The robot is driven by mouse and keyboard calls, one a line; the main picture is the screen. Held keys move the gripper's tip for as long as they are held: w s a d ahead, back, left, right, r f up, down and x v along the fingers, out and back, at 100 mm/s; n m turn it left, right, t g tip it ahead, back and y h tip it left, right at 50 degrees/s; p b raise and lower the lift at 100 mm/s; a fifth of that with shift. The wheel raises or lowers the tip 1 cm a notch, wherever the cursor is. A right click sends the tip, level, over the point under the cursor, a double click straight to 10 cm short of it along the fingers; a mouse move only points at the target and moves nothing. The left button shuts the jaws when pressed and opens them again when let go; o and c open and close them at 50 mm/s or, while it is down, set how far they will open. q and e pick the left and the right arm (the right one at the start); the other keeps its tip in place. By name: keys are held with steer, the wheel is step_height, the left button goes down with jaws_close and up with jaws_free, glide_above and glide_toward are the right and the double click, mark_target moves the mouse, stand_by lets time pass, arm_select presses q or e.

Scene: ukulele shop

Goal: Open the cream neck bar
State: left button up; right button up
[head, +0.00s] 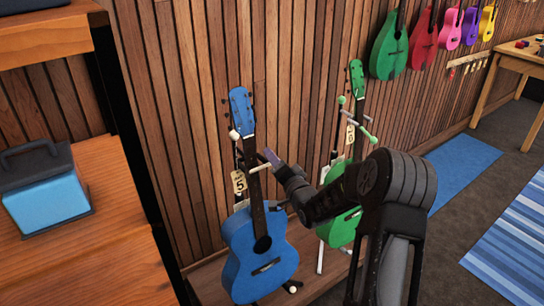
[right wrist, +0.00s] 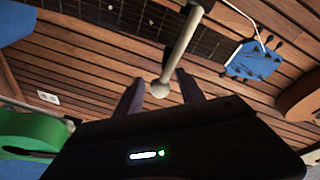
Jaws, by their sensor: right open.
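The cream neck bar (head: 261,168) is a short rod with a rounded end, lying across the front of the blue guitar's neck. The blue guitar (head: 240,255) stands upright on its stand by the wood wall. In the right wrist view the bar (right wrist: 184,46) reaches down so that its rounded end is between my fingertips, or just in front of them; I cannot tell how deep. My right gripper (head: 270,158) is open beside the bar's right end, and its spread fingers show in the wrist view (right wrist: 161,92). My left gripper is out of view.
A green guitar (head: 340,228) with a green bar (head: 358,128) stands close behind my right arm. A tag marked 5 (head: 239,181) hangs beside the blue guitar's neck. A wooden shelf with a blue box (head: 48,203) is at left. Several instruments hang on the wall.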

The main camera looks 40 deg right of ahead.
steer(key=shift+x, duration=1.15)
steer(key=shift+c, duration=0.3)
jaws_close()
stand_by(0.3)
